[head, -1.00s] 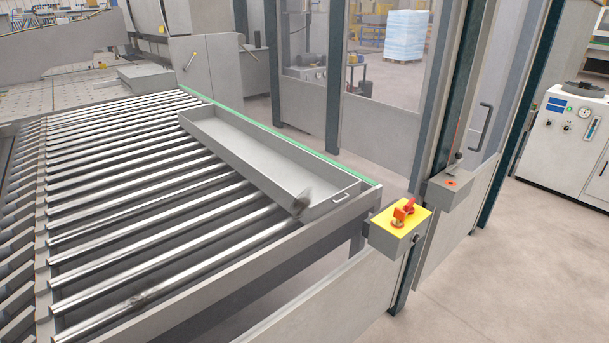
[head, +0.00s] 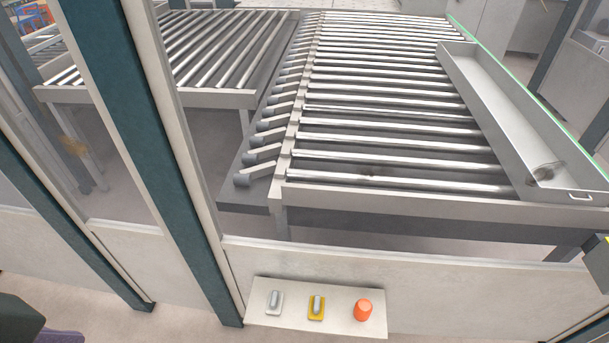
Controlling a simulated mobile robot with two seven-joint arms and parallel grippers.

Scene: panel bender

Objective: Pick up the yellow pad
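A small yellow pad (head: 315,316) lies on a pale shelf (head: 340,325) low in the head view, with a grey upright piece (head: 317,303) on top of it. A similar grey piece (head: 274,301) on a pale base is to its left. An orange knob-like piece (head: 363,310) is to its right.
The shelf is on a low pale panel (head: 420,272) in front of a roller conveyor (head: 390,120). A long grey tray (head: 505,105) lies on the rollers at right. A dark green post (head: 150,150) and glazed panels stand at left.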

